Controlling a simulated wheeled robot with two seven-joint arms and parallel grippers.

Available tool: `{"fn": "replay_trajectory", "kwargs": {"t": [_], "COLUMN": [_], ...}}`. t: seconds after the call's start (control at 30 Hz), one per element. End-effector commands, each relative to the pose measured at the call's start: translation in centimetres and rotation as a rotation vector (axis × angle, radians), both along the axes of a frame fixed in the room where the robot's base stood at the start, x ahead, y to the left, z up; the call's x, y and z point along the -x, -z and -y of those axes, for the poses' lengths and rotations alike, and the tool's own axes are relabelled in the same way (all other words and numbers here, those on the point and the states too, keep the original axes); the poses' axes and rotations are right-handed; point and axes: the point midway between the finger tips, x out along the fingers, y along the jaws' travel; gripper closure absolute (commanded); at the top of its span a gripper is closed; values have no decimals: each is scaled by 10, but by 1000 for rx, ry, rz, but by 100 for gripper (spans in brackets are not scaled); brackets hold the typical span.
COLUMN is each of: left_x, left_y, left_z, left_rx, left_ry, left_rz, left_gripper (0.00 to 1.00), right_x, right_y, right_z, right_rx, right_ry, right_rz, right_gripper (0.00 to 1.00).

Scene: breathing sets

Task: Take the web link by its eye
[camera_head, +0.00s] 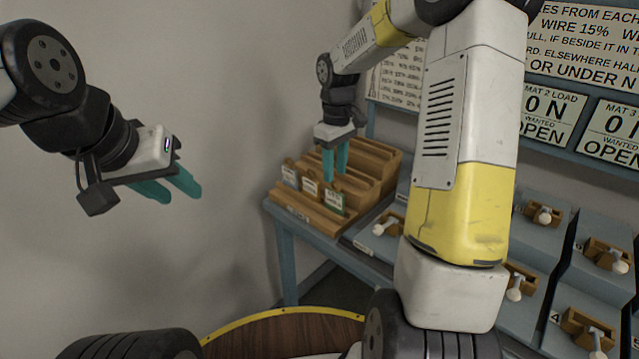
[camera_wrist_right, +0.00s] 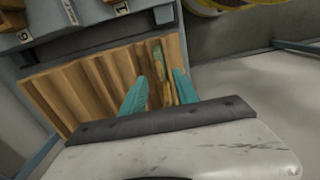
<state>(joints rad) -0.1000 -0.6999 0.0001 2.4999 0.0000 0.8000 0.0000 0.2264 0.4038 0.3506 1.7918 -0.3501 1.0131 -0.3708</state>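No part in view can be picked out with certainty as the web link or its eye. A stepped wooden rack (camera_head: 318,215) holds several small labelled cards at its front, among them a green-edged card (camera_head: 335,202). My right gripper (camera_head: 336,184) hangs fingers-down over the rack, close above and behind that card. In the right wrist view my right gripper (camera_wrist_right: 154,84) is open, with a thin green and tan piece (camera_wrist_right: 157,62) showing beyond and between the fingers; contact cannot be told. My left gripper (camera_head: 180,196) is open and empty in the air at the left, far from the rack.
The rack stands at the left end of a blue-grey table (camera_head: 350,258). Several wooden holders with white-knobbed parts (camera_head: 543,216) stand on sloped panels at right. Sign boards (camera_head: 548,118) hang behind. My right arm hides the table's middle. A round brown top (camera_head: 285,335) lies in front.

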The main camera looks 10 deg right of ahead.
Motion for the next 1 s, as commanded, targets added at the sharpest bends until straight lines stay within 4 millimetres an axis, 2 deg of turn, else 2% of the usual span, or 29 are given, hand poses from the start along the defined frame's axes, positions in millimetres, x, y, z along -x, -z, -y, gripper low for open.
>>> {"fn": "replay_trajectory", "kwargs": {"t": [0.5,0.8,0.87,1.0], "left_x": [0,0,0,0], "left_y": [0,0,0,0], "left_z": [0,0,0,0], "left_rx": [0,0,0,0], "left_ry": [0,0,0,0], "left_rz": [0,0,0,0], "left_gripper": [64,64,64,64], "right_x": [1,0,0,0], "right_y": [67,73,73,72], "right_z": [2,2,2,2], "right_rx": [-1,-1,-1,-1], "right_ry": [1,1,1,1], "right_rz": [-2,1,1,1], "right_gripper": [64,64,73,100]}}
